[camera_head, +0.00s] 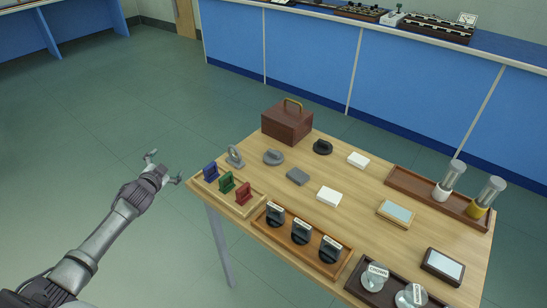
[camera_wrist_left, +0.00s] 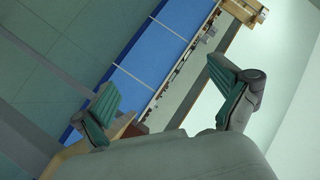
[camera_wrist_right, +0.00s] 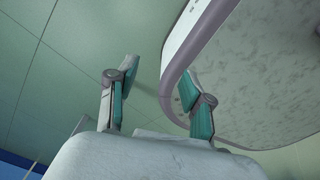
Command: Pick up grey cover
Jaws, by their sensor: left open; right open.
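A grey round piece with a raised knob (camera_head: 273,157) lies on the wooden table near its far left part, and looks like a grey cover. A small grey flat block (camera_head: 297,176) lies just to its right and nearer; I cannot tell for certain which is the grey cover. My left gripper (camera_head: 164,168) is open and empty, off the table's left edge; its spread fingers also show in the left wrist view (camera_wrist_left: 162,76). My right gripper (camera_wrist_right: 158,80) is open and empty in the right wrist view, and is not in the head view.
A brown box with a handle (camera_head: 287,122) stands behind the round piece. A dark round piece (camera_head: 322,147) lies to its right, a grey ring-shaped piece (camera_head: 235,156) to its left. A tray with coloured holders (camera_head: 236,205) lines the left edge. White blocks (camera_head: 329,197) lie nearby.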

